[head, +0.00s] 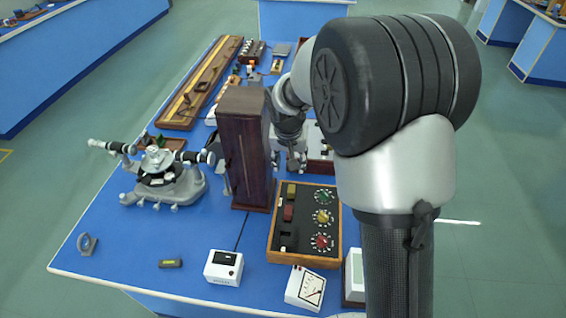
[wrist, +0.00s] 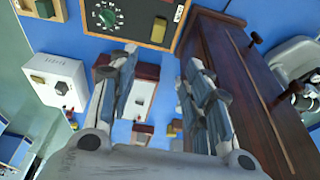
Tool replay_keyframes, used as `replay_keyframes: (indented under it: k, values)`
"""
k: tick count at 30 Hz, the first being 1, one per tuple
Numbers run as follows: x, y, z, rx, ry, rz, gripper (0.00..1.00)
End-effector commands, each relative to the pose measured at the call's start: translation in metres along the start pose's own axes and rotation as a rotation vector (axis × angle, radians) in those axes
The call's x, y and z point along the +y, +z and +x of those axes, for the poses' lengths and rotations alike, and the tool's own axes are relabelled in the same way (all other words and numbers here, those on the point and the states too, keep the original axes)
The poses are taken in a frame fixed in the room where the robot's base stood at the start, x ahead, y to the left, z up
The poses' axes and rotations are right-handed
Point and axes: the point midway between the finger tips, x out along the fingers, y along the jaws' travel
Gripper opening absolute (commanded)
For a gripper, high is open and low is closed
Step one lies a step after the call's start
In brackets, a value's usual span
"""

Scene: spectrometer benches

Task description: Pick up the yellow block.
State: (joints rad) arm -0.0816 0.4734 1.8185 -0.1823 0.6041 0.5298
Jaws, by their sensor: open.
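A yellow-olive block (head: 291,190) sits on the wooden dial box (head: 335,262), at its far left corner, next to the green dial. It also shows in the wrist view (wrist: 159,31), just beyond the gap between my fingertips. My gripper (head: 291,165) is open and empty, to the right of the tall wooden cabinet (head: 240,150). Its two fingers show apart in the wrist view (wrist: 161,58), with nothing between them. My arm hides part of the bench's right side in the head view.
The cabinet (wrist: 245,75) stands close to my right finger in the wrist view. A red block (head: 288,212) sits beside the yellow-olive one. A metal instrument (head: 160,185) stands left. White meters (head: 224,267) stand in front. The left front of the bench is mostly clear.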

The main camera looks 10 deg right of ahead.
Motion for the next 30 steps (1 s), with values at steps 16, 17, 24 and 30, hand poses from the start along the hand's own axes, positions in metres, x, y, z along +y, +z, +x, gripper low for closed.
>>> replay_keyframes:
  k: [16,17,24,30]
  values:
    - [-0.001,0.001,0.106,-0.005,0.003,0.003,0.45]
    - [-0.001,0.001,0.111,-0.005,0.003,0.003,0.45]
    - [-0.001,-0.001,0.128,-0.002,0.001,0.003,0.45]
    - [0.001,0.002,0.146,-0.004,0.002,0.004,0.45]
